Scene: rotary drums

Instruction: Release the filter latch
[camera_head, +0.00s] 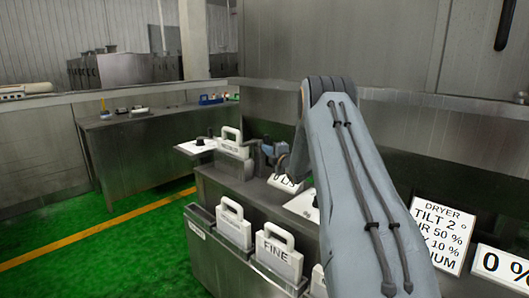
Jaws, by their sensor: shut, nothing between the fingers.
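A white filter panel with a loop handle (233,148) stands upright at the back left end of the grey metal cabinet (222,190); its label is too small to read. My gripper (256,146) is just right of this panel, at the end of my blue-grey wrist. It is small and dark here, and its fingers look shut and empty. I cannot tell whether it touches anything. A white plate with a small dark knob (199,142) juts out left of the panel. I cannot make out the latch clearly; my arm hides part of the cabinet top.
White handled filters, one marked FINE (277,258) and another beside it (233,228), stand in a front rack (218,250). A dryer sign (441,234) is at right. Green floor with a yellow line (100,232) is clear at left.

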